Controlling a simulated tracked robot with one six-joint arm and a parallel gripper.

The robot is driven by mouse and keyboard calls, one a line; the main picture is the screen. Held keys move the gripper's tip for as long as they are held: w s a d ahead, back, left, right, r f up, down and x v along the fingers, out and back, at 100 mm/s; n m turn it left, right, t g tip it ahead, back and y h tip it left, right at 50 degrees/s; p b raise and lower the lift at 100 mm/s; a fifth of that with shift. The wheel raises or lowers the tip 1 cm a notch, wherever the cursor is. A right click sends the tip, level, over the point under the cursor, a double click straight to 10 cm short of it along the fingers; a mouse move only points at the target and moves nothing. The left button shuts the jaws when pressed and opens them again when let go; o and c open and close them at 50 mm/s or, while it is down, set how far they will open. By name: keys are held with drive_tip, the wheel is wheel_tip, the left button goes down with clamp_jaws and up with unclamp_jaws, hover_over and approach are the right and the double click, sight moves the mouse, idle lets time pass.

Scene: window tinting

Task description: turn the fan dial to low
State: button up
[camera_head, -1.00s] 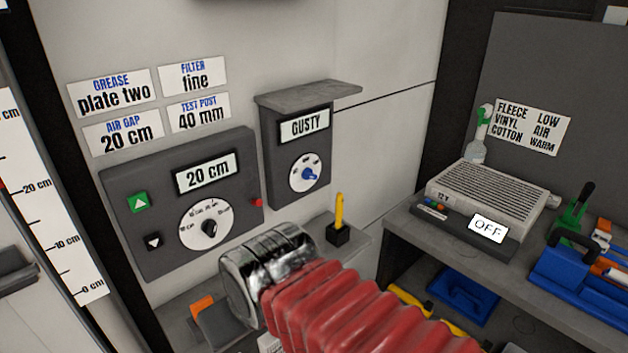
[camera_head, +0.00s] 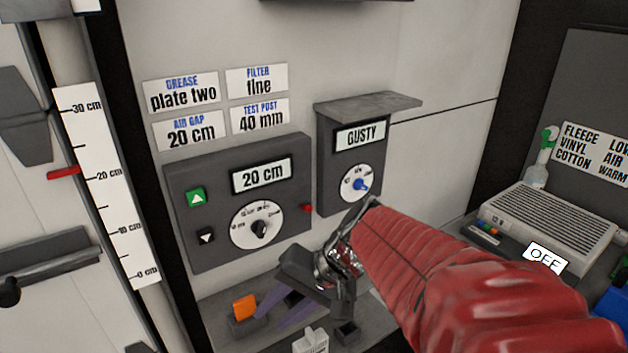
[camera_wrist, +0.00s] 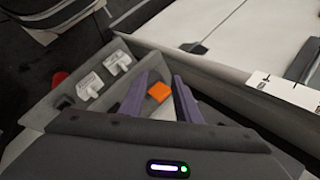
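The blue-knobbed dial (camera_head: 361,184) on the dark box under the small shelf looks like the fan dial. The knob sits on a white disc whose small marks I cannot read. My gripper (camera_head: 272,314) is below and to the left of this dial, not touching it, and angled down over the grey ledge. In the wrist view my gripper's purple fingers (camera_wrist: 163,82) are apart with nothing held between them. The dial does not show in the wrist view.
A larger black-knobbed dial (camera_head: 259,229) sits on the left panel, whose display reads 20 cm. An orange block (camera_head: 244,307) and white pieces (camera_head: 311,341) stand on the ledge near my gripper. A heater-like unit (camera_head: 548,222) with an OFF sign is at right.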

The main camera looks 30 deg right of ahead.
drive_tip(key=w+d+r+m+t+y, duration=0.1)
drive_tip(key=w+d+m+t+y, duration=0.1)
drive_tip(key=w+d+m+t, duration=0.35)
drive_tip(key=m+t+h, duration=0.7)
drive_tip(key=m+t, duration=0.1)
drive_tip(key=m, duration=0.3)
approach(364, 190)
drive_tip(key=s, duration=0.6)
drive_tip(key=shift+w+d, duration=0.15)
drive_tip(key=shift+w, duration=0.05)
drive_tip(key=w, duration=1.4)
drive_tip(key=shift+a, duration=0.25)
drive_tip(key=shift+c, duration=0.6)
drive_tip(key=shift+f, duration=0.1)
clamp_jaws()
